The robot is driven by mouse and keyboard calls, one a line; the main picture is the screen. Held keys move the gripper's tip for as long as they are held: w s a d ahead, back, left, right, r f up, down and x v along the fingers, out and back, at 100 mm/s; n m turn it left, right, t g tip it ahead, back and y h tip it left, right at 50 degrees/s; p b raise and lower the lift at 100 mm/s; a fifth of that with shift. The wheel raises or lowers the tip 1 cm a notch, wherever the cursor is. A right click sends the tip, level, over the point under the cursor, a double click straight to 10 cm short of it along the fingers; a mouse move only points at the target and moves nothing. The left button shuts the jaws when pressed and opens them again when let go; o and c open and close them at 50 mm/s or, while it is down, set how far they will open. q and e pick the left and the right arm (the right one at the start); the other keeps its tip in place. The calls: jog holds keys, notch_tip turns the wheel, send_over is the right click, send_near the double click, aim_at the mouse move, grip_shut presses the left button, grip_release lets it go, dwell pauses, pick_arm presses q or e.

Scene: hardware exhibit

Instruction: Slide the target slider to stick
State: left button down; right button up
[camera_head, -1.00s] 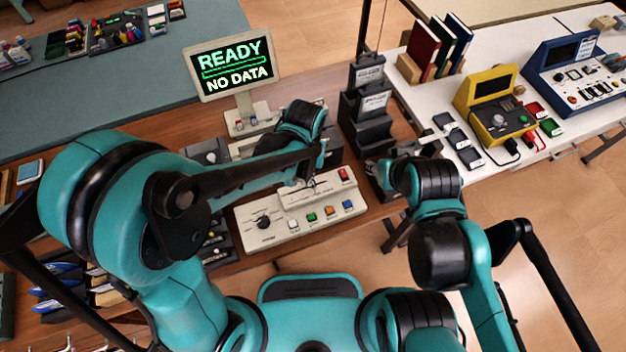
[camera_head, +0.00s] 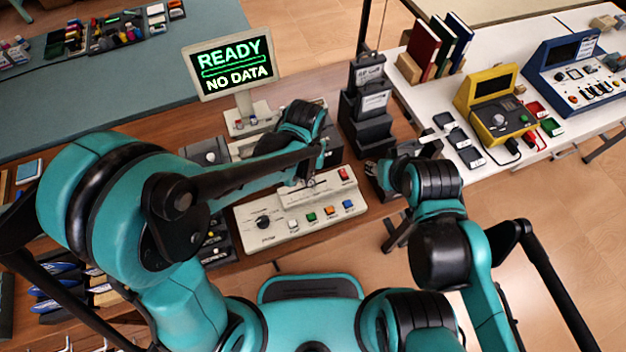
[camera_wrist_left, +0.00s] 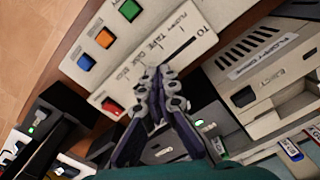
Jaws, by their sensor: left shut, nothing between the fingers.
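The cream control console (camera_head: 270,235) stands on the wooden bench in front of me. It has a dark knob, several coloured buttons and a raised strip with a slider slot. In the left wrist view the console (camera_wrist_left: 140,50) shows the slot (camera_wrist_left: 184,48) as a dark line beside the printed words TO, FLOPPY, TAPE and DISK. My left gripper (camera_head: 310,183) is shut and empty over the strip. In the left wrist view its fingertips (camera_wrist_left: 160,72) are at the slot's lower end. They hide the label there, and I cannot make out the slider's handle. My right gripper (camera_head: 385,178) is partly hidden, right of the console.
A monitor (camera_head: 232,70) reading READY, NO DATA stands behind the console. A floppy drive unit (camera_wrist_left: 265,75) lies close beside the left fingers in the wrist view. Dark stacked boxes (camera_head: 366,105) stand to the right, and a white table (camera_head: 430,95) holds yellow and blue instruments.

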pick_arm(q)
jog(key=shift+f+b, duration=0.4)
jog(key=shift+f, duration=0.1)
jog(key=shift+w+d, duration=0.3)
jog(key=shift+d, duration=0.6)
jog(key=shift+w+d, duration=0.25)
jog(key=shift+d, duration=0.6)
jog(key=shift+w+d, duration=0.3)
jog(key=shift+d, duration=0.6)
jog(key=shift+s+a, duration=0.1)
jog(key=shift+a, duration=0.15)
dwell(0.8)
jog(key=shift+r, duration=0.1)
notch_tip(320, 180, up, 7)
jog(key=p, duration=0.4)
jog(key=shift+p, duration=0.35)
